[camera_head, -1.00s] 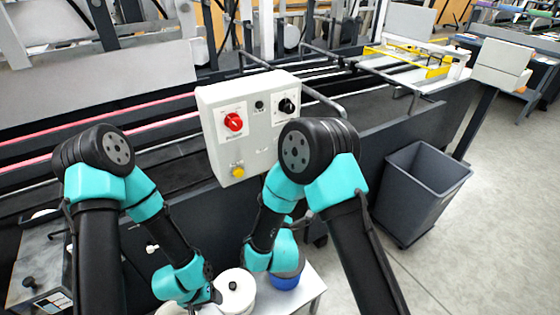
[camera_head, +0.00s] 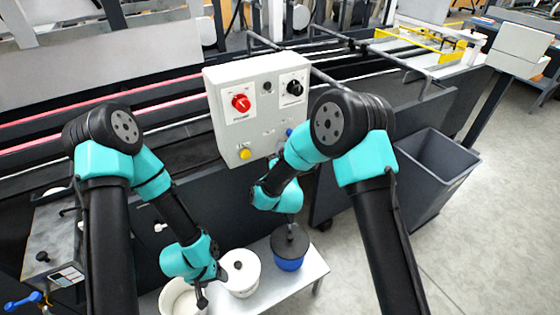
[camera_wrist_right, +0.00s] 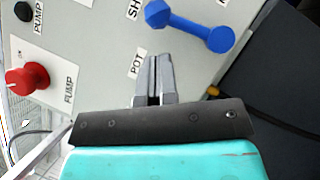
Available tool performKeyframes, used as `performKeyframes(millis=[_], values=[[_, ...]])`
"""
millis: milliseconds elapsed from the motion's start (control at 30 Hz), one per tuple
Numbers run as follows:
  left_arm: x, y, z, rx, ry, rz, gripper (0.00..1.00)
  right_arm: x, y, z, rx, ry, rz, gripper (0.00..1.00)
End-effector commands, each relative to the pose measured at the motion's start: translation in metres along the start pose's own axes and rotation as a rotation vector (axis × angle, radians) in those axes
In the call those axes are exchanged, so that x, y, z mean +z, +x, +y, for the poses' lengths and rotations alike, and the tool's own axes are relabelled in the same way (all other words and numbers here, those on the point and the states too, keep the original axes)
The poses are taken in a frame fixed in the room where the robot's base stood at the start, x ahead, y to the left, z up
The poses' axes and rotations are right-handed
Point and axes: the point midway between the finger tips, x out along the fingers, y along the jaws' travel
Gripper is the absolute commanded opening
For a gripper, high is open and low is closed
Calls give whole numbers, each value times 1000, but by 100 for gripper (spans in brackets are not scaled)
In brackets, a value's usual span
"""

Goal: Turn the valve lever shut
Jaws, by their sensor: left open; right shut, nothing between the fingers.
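A blue lever with rounded ends (camera_wrist_right: 190,27) is on the pale control box (camera_head: 228,130), beside the printed labels "POT" and "SH…". In the head view only a bit of this blue lever (camera_head: 289,132) shows past my right arm. My right gripper (camera_wrist_right: 154,62) is shut and empty in front of the box face, its tips by the "POT" label and apart from the lever. In the head view it is hidden by its arm. My left gripper (camera_head: 208,287) is low among the white pots, open. Another blue lever (camera_head: 22,301) shows at the bottom-left edge.
The box also bears a red knob (camera_head: 241,103), a black knob (camera_head: 295,87) and a yellow button (camera_head: 245,153). White pots (camera_head: 241,282) and a blue pot with dark lid (camera_head: 289,258) stand on a bench. A grey bin (camera_head: 437,165) stands to the right.

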Motion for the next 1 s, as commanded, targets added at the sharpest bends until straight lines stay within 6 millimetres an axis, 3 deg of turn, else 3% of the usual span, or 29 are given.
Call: performKeyframes(millis=[200, 1000], values=[[0, 0, 0, 0, 0, 0, 69, 16, 15, 0, 0, 0, -2, 0], [0, 0, 0, 0, 0, 0, 69, 28, 26, 0, -44, 83, -1, 0]])
